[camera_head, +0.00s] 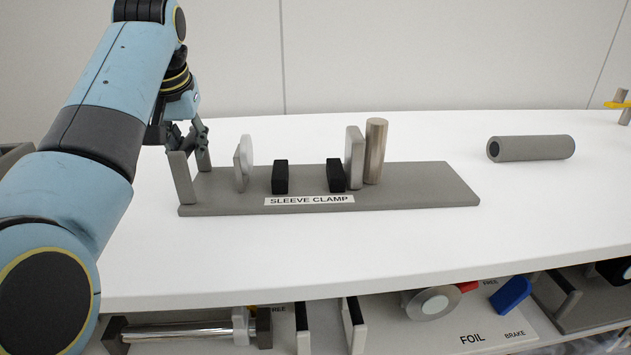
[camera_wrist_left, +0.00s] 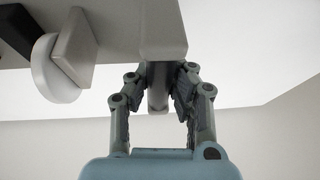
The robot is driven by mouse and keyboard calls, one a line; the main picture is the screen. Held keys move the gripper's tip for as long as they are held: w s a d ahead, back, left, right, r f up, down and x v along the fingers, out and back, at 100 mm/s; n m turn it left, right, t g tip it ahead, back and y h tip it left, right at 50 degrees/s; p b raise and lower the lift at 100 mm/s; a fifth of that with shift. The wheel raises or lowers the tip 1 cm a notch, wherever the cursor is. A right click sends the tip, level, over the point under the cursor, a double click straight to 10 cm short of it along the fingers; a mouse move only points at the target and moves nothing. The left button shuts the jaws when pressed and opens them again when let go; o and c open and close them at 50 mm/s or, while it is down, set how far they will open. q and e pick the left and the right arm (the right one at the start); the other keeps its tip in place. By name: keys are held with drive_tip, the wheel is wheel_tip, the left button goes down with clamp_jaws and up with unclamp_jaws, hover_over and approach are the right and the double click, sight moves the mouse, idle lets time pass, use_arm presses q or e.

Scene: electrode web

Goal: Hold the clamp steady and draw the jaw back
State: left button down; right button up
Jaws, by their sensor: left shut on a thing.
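The sleeve clamp (camera_head: 420,191) is a long grey base plate on the white table, with a white label reading SLEEVE CLAMP on its front. A metal cylinder (camera_head: 375,152) stands upright beside the grey plate. My left gripper (camera_head: 187,136) is at the left end, shut on a grey upright there; its fingers flank grey upright parts in the left wrist view (camera_wrist_left: 160,82). My right gripper is out of view.
A dark grey cylinder (camera_head: 532,148) lies on the table (camera_head: 400,245) to the right. A lower shelf holds a metal rod (camera_head: 180,331), a FOIL board (camera_head: 480,328) and a blue piece (camera_head: 510,294). The table's front middle is clear.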

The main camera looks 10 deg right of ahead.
use_arm(q)
drive_tip(key=shift+d+r, duration=0.1)
drive_tip(key=shift+r, duration=0.05)
drive_tip(key=shift+w, duration=0.1)
drive_tip(key=shift+s+d+f, duration=0.1)
drive_tip(key=shift+s+f, duration=0.1)
drive_tip(key=shift+f, duration=0.3)
idle(0.6)
drive_tip(key=shift+s+f, duration=0.1)
drive_tip(key=shift+f, duration=0.05)
drive_tip(key=shift+w+r, duration=0.25)
drive_tip(key=shift+r, duration=0.1)
idle(1.6)
